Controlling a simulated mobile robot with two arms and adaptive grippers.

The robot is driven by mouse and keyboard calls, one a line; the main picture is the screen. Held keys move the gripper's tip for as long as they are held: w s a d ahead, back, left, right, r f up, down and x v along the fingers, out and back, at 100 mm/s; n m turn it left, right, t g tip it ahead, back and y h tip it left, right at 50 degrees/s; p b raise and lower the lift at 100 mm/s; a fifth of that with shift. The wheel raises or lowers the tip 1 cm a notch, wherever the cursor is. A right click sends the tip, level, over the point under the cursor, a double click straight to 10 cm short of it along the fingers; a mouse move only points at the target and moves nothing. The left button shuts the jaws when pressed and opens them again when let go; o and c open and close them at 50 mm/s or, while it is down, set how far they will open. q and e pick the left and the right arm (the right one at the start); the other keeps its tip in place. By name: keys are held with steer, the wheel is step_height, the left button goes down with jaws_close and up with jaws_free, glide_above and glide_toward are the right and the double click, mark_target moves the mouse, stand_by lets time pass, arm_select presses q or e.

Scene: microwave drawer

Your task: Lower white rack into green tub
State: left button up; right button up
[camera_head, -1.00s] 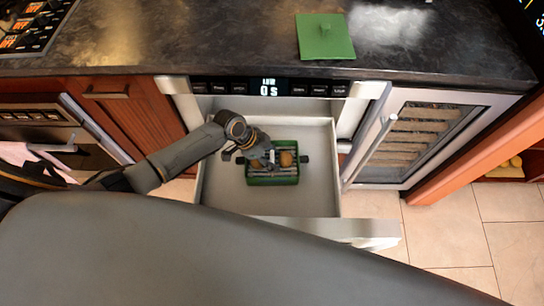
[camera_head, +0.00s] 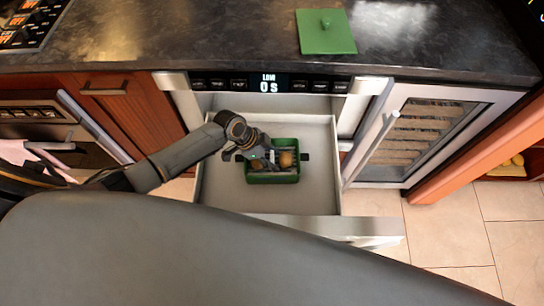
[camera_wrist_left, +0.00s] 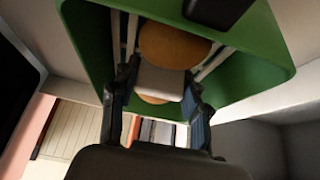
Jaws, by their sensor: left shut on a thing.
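The green tub (camera_head: 272,179) sits inside the open drawer, with a dark handle at its right end. My left gripper (camera_head: 264,159) reaches over the tub's left part. In the left wrist view the fingers (camera_wrist_left: 158,85) are shut on a pale part of the white rack (camera_wrist_left: 161,79), and the rack's thin bars run within the outline of the green tub (camera_wrist_left: 262,50). Round brown items (camera_head: 286,159) show at the rack; one brown item (camera_wrist_left: 172,45) is close beyond the fingers. The rack is mostly hidden in the head view; whether it touches the tub floor cannot be told. My right gripper is not in view.
The microwave drawer (camera_head: 221,200) is pulled out, with free floor around the tub. A green lid (camera_head: 326,40) with a knob lies on the dark counter (camera_head: 200,40) above. A glass-fronted cooler (camera_head: 415,135) stands to the right.

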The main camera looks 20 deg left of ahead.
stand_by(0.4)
arm_select(q)
steer(key=o, duration=1.8)
steer(key=shift+c, duration=0.2)
steer(key=shift+r, duration=0.1)
steer(key=shift+r+p, duration=4.05)
steer(key=shift+r, duration=0.4)
steer(key=shift+a+f, duration=0.1)
